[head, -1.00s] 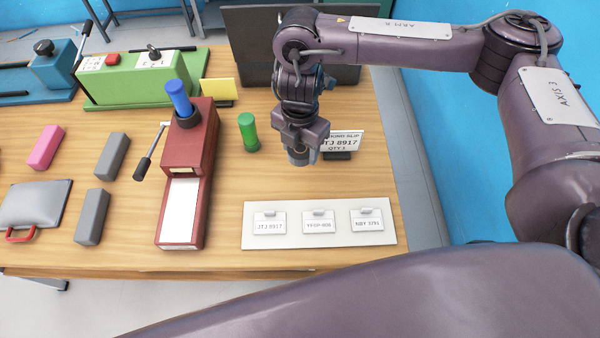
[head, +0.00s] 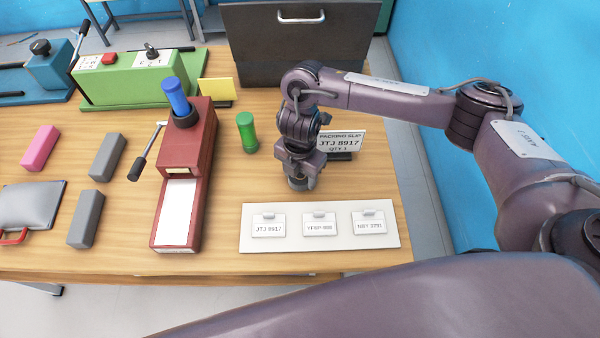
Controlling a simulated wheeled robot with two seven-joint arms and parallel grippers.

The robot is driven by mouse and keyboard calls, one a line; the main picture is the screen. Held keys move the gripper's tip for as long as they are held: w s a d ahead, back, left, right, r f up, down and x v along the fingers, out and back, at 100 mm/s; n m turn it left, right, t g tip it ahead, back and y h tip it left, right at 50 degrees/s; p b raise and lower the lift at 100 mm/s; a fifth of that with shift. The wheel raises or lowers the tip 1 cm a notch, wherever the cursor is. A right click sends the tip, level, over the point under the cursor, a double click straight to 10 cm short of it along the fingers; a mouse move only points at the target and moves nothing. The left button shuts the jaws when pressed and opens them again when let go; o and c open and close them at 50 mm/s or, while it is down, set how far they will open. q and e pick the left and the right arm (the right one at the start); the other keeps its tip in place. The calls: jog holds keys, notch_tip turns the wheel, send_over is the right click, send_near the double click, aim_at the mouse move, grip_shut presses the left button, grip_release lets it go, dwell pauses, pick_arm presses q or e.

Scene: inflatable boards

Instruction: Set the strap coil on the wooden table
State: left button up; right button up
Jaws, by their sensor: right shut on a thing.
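My right gripper (head: 300,169) points down over the right part of the wooden table (head: 365,187), between the green cylinder and the packing slip. It is shut on a small dark grey round thing, which I take to be the strap coil (head: 299,185). Only the coil's lower part shows below the jaws; the rest is hidden by the gripper. The coil is at or just above the tabletop; I cannot tell if it touches. My left gripper is not in view.
A white board (head: 320,244) with several labelled tags lies in front of the gripper. A packing slip sign (head: 342,141) stands close behind it on the right. A green cylinder (head: 247,132) and a red device (head: 188,143) stand to the left. A dark case (head: 300,55) is behind.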

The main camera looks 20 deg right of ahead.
aim_at(300, 175)
jog(key=shift+f, duration=0.15)
jog(key=o, duration=1)
jog(key=shift+r, duration=0.55)
jog(key=shift+r+p, duration=1.1)
jog(key=shift+r, duration=4.55)
